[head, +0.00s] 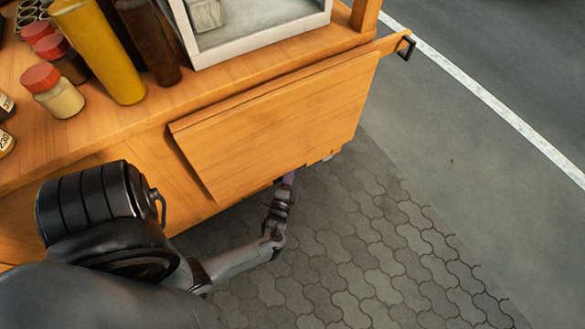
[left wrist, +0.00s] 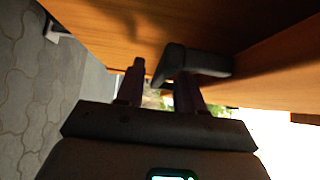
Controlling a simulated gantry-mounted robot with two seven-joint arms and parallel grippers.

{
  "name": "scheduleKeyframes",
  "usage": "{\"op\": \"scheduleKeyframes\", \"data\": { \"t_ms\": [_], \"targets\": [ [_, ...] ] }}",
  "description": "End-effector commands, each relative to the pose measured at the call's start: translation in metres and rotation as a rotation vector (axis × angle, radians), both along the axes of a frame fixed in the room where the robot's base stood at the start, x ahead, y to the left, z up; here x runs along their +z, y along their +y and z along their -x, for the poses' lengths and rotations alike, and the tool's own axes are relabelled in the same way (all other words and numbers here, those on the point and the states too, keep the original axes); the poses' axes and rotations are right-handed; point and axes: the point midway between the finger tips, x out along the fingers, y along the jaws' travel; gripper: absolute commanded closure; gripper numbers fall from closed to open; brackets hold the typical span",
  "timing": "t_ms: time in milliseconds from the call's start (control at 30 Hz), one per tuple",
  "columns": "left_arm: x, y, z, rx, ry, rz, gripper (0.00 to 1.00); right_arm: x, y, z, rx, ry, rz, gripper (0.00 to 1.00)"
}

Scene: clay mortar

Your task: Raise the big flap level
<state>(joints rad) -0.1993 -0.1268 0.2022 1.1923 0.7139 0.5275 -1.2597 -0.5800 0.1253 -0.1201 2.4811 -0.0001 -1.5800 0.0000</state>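The big flap (head: 275,120) is a wide wooden panel on the front of the wooden cart. It hangs steeply down from the counter's edge, not level. My left gripper (head: 287,182) is low at the flap's bottom edge, its tips partly hidden by the flap. In the left wrist view my left gripper (left wrist: 160,85) has its two fingers apart below a wooden surface. A black bracket-like piece (left wrist: 195,62) lies at the right finger; I cannot tell whether they touch. My right gripper is in neither view.
Red-capped jars (head: 55,90), a yellow bottle (head: 100,50) and a dark brown bottle (head: 150,40) stand on the counter beside a white-framed case (head: 260,45). A black bracket (head: 406,47) juts from the cart's right corner. Paving (head: 350,250) in front is clear.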

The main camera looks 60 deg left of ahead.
Motion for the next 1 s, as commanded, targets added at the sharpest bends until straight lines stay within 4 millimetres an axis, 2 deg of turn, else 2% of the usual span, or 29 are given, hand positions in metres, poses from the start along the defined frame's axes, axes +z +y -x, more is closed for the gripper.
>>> {"op": "scheduleKeyframes", "data": {
  "t_ms": [433, 700, 1000],
  "targets": [
    [0.0000, 0.0047, -0.0036, 0.001, 0.000, 0.000, 0.63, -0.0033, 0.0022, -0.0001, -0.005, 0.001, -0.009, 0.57],
    [-0.0001, 0.0045, -0.0036, 0.001, 0.000, 0.001, 1.00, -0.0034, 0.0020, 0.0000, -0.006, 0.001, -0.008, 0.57],
    [-0.0003, 0.0048, -0.0037, 0.000, 0.001, 0.002, 1.00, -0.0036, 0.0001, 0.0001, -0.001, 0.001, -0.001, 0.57]
  ]
}}
